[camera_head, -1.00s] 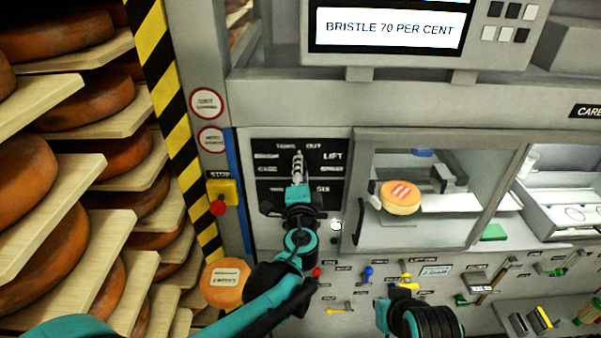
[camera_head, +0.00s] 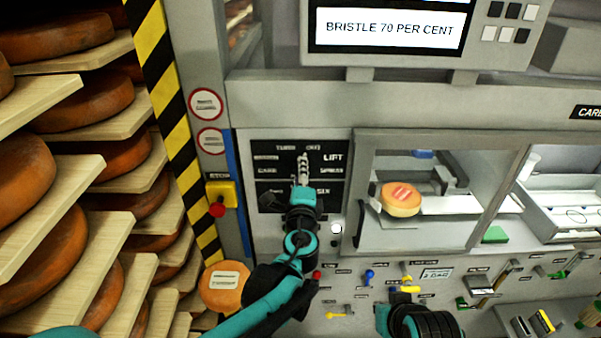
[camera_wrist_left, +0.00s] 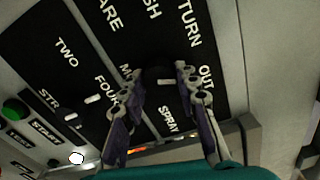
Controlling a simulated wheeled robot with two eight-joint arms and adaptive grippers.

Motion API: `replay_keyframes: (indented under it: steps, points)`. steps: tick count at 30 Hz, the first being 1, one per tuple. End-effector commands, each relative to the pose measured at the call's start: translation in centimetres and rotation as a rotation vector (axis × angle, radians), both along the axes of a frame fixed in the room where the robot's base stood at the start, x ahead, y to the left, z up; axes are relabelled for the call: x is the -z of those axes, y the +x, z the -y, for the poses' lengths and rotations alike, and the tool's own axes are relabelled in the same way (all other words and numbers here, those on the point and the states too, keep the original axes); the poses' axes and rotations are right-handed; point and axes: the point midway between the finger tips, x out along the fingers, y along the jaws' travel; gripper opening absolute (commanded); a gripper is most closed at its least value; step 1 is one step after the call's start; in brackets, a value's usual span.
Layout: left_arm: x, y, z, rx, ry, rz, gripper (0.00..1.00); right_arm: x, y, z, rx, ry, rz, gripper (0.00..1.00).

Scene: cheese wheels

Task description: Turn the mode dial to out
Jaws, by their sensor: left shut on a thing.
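The mode dial (camera_wrist_left: 158,76) is a dark knob on a black panel with white labels, among them TURN, OUT and SPRAY. My left gripper (camera_wrist_left: 160,88) is shut on it, with one finger on each side. Which label the dial points to is not clear. My right gripper (camera_head: 408,308) is partly in view at the bottom edge, and its fingers cannot be made out.
A second dial (camera_wrist_left: 72,117) sits lower on the panel near TWO and FOUR. A yellow box with a red stop button (camera_head: 218,208) is left of the panel. An orange cheese wheel (camera_head: 400,200) lies in the window to the right. Small levers and knobs fill the lower console.

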Motion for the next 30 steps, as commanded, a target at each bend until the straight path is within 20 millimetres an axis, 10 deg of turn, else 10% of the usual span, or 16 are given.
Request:
replay_keyframes:
  steps: [7, 8, 10, 22, 30]
  points:
    - [0.1, 0.0, 0.1, 0.002, -0.002, 0.0, 0.02, 0.0, 0.0, 0.0, 0.0, 0.0, 0.0, 0.0]
    - [0.1, 0.0, 0.1, 0.002, -0.003, 0.0, 0.36, 0.0, 0.0, 0.0, 0.0, 0.0, 0.0, 0.0]
    - [0.1, 0.0, 0.0, 0.002, -0.002, 0.0, 0.51, 0.0, 0.0, 0.0, 0.0, 0.0, 0.0, 0.0]
    - [0.0, -0.8, 0.1, 0.002, -0.002, 0.0, 0.51, 0.0, 0.0, 0.0, 0.0, 0.0, 0.0, 0.0]
    - [0.1, -6.2, 0.1, 0.005, -0.002, 0.0, 0.51, 0.0, 0.0, 0.0, 0.0, 0.0, 0.0, 0.0]
